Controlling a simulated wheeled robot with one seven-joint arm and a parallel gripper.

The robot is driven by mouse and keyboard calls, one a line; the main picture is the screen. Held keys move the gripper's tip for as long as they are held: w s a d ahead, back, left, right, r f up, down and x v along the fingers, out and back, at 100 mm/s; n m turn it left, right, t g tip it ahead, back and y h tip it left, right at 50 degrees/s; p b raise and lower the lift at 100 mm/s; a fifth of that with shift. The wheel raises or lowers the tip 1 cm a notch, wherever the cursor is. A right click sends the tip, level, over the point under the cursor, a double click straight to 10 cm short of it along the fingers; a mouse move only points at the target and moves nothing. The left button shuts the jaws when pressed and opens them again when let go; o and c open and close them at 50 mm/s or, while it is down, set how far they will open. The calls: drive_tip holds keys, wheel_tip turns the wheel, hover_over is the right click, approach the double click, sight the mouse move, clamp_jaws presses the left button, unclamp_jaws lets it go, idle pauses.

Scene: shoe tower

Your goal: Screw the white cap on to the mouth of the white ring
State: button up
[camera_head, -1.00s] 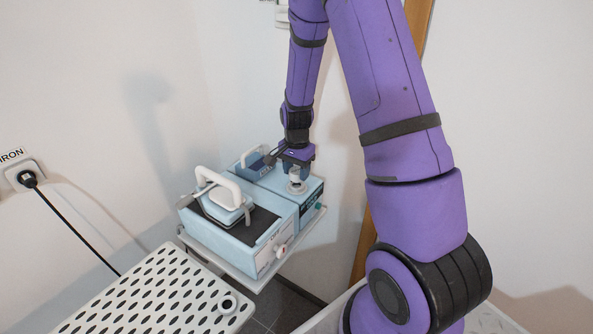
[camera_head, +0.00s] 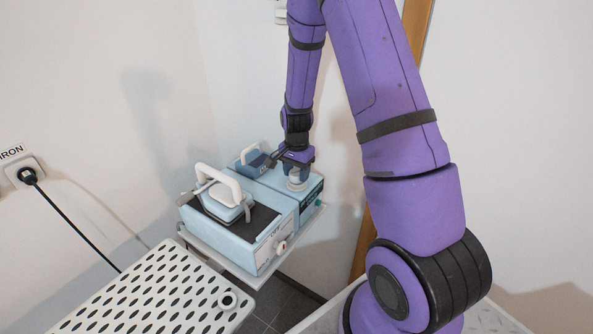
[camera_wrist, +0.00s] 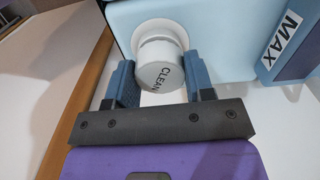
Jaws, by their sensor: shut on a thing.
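The white cap (camera_wrist: 162,76), marked CLEAN, is between the two blue fingers of my gripper (camera_wrist: 158,66) in the wrist view. My gripper is shut on its sides. The white ring (camera_wrist: 147,30) is just beyond the cap, on the light blue box. The cap lines up with the ring and looks to be at its mouth; I cannot tell whether they touch all round or how far the threads engage. In the head view my gripper (camera_head: 298,170) points down over the ring (camera_head: 296,186) on the box's top, and the cap is mostly hidden.
The light blue box (camera_head: 316,190) stands beside an iron (camera_head: 222,200) on its base unit, both on a pale shelf (camera_head: 232,268). A perforated white board (camera_head: 150,300) is at front left. Walls are close behind, with a wooden door frame (camera_head: 360,255) at right.

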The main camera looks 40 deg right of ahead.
sight(296, 172)
drive_tip(key=shift+f, duration=0.3)
drive_tip(key=o, duration=1.1)
drive_tip(key=shift+r, duration=0.1)
wheel_tip(296, 172, up, 11)
drive_tip(key=shift+f, duration=0.2)
drive_tip(key=shift+r, duration=0.1)
